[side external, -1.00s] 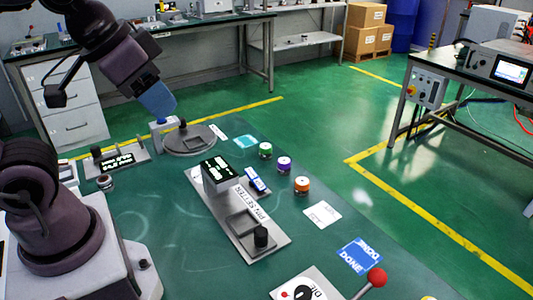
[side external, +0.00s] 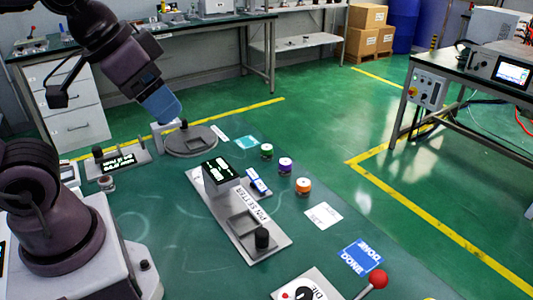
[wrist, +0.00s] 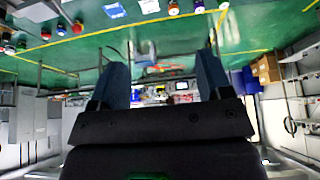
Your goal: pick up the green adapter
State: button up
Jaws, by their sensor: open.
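In the wrist view the green adapter (wrist: 223,4) shows at the top edge, partly cut off. My gripper (side external: 163,104) has blue fingers and hangs above the round grey plate, left of and higher than the green adapter. In the wrist view the fingers of my gripper (wrist: 162,62) are wide apart with nothing between them.
A pin setter fixture (side external: 245,225) with a dark block lies in the middle of the table. A round grey plate (side external: 192,143) stands below my gripper. A red-knobbed lever (side external: 377,279) rises at the front.

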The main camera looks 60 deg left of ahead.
jog(key=n+g+y, duration=0.3)
jog(key=n+y, duration=0.1)
jog(key=n, duration=0.6)
send_near(267, 147)
jog(key=x, duration=0.5)
jog(key=shift+s+a, duration=0.15)
jog(key=shift+a, duration=0.3)
jog(key=shift+h, duration=0.3)
jog(key=shift+d+x, duration=0.15)
jog(key=shift+x, duration=1.2)
jog(key=shift+d+x, duration=0.2)
jog(key=shift+x, duration=1.15)
jog(key=c, duration=1.1)
